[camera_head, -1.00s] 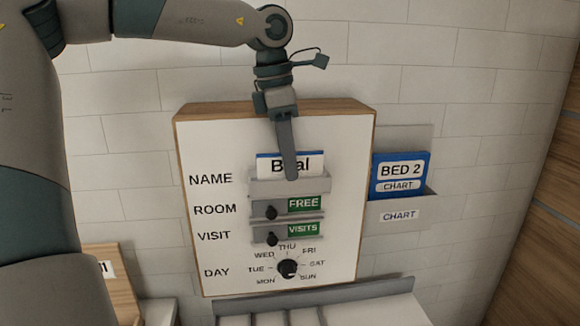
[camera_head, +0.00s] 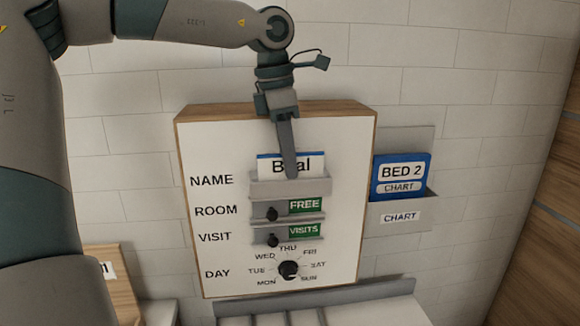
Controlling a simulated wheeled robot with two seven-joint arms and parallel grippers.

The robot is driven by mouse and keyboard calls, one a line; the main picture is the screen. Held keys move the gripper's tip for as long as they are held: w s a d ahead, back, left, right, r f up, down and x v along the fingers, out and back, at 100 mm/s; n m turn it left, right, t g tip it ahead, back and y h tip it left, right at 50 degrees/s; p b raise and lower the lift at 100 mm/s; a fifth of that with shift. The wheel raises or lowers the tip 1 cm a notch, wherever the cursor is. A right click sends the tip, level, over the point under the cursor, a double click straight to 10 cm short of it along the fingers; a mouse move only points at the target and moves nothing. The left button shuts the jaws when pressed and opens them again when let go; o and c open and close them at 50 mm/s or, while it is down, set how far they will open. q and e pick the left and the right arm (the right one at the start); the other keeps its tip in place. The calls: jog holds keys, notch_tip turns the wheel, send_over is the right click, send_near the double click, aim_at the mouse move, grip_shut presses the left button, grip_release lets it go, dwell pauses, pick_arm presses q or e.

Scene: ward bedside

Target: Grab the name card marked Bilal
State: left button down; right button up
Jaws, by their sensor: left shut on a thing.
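The name card (camera_head: 310,166) is white with a blue top edge and stands in the grey holder (camera_head: 290,187) beside NAME on the white board (camera_head: 215,150). Its lettering reads "B", a hidden part, then "al", behind my finger. My left gripper (camera_head: 291,172) comes down from above and is shut on the card, with a finger across its front. The card's lower part is hidden in the holder. My right gripper is not in view.
Below are the FREE slider (camera_head: 305,205), the VISITS slider (camera_head: 304,230) and the day dial (camera_head: 289,270). A blue BED 2 chart (camera_head: 402,171) sits in a wall pocket (camera_head: 400,217) at right. A grey ledge with slots (camera_head: 315,299) lies under the board.

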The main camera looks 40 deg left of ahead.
pick_arm(q)
jog(key=shift+r+b, duration=0.35)
notch_tip(320, 180, up, 3)
jog(key=shift+w+d+r+b, duration=0.1)
jog(key=shift+d+b, duration=0.05)
jog(key=shift+b, duration=0.8)
jog(key=w+d+r+b, duration=0.2)
jog(key=d+r, duration=0.5)
jog(key=d, duration=0.3)
jog(key=shift+w+d+b, duration=0.4)
jog(key=shift+d, duration=0.15)
